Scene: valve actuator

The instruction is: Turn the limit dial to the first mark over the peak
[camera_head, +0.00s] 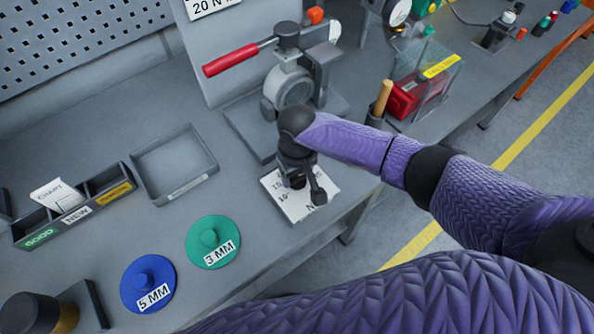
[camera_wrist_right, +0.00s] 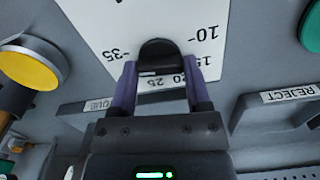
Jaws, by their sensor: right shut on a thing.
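The limit dial is a black knob (camera_wrist_right: 160,52) on a white scale plate (camera_wrist_right: 88,22) in the right wrist view. My right gripper (camera_wrist_right: 160,78) is shut on the knob, one purple finger on each side. In the head view the right gripper (camera_head: 302,183) points down over the scale plate (camera_head: 287,207) near the bench's front edge and hides most of the knob. The pointer's exact reading cannot be told. My left gripper is not in view.
A press with a red lever (camera_head: 231,60) stands behind the plate. An empty grey tray (camera_head: 178,190), a green 3 MM disc (camera_head: 212,240) and a blue 5 MM disc (camera_head: 148,283) lie left. A round gauge (camera_head: 399,12) shows at the back, its reading too small.

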